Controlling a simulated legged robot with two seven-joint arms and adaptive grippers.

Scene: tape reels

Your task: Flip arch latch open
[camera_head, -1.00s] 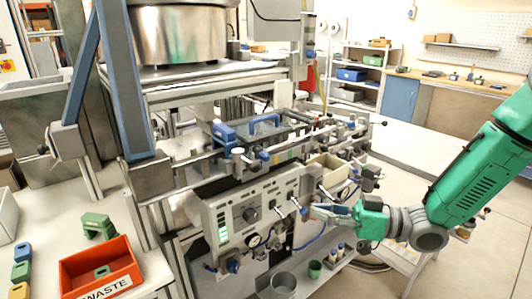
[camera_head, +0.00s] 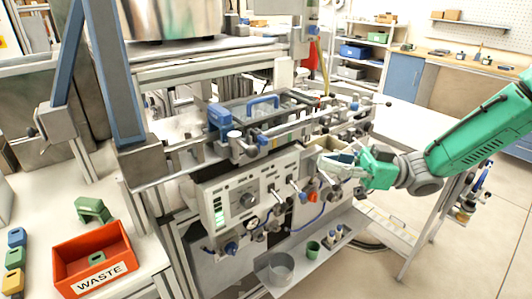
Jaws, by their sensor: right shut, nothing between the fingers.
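The machine carries a blue arch-shaped handle (camera_head: 262,101) over its top rail assembly, with a blue block-like latch part (camera_head: 220,116) at its left end. I cannot tell which of these is the arch latch, nor whether it is open. My right gripper (camera_head: 335,164) comes in from the right. It is shut and empty, beside the tan bin at the machine's right end, above the front panel's right edge. It is well to the right of the blue arch and apart from it. My left gripper is not in view.
The front control panel (camera_head: 247,205) has several small levers and knobs. A tray (camera_head: 305,262) below holds a metal pot and a green cup. The orange WASTE bin (camera_head: 95,262) and a green arch-shaped piece (camera_head: 93,209) stand on the left table. Floor at right is partly clear.

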